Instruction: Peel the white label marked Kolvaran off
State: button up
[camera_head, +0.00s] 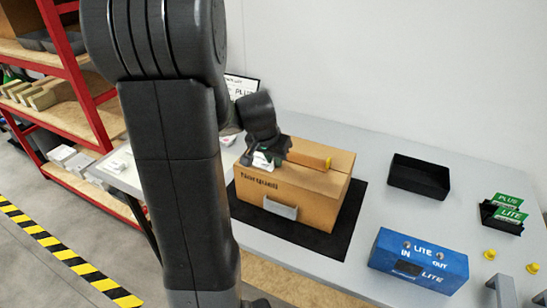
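A brown cardboard box (318,203) stands on a black mat (336,236) on the grey table. Dark print that I cannot read surely runs along the upper left of its front face. A pale grey-white plate or label (281,208) sits low on that face; I can read no word on it. My gripper (265,158) is at the box's top left edge, pointing down. A small white and green patch shows at its tip; I cannot tell whether it is part of the gripper or a held label. The fingers are too small and hidden to judge.
An orange-brown block (309,154) lies on the box top. A black tray (420,176), a blue LITE unit (418,261), green PLUS and LITE cards (508,208) and yellow knobs (490,254) are to the right. A red-framed shelf (72,70) stands left. Clear table lies between tray and blue unit.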

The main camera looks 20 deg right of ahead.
grip_shut()
jog(key=shift+c, duration=0.8)
grip_release()
jog(key=shift+r+p, duration=0.3)
jog(key=shift+r, duration=0.15)
grip_shut()
jog(key=shift+r+p, duration=2.3)
jog(key=shift+r, duration=1.2)
notch_tip(320, 180, up, 6)
jog(key=p, duration=0.3)
jog(key=shift+p, duration=0.4)
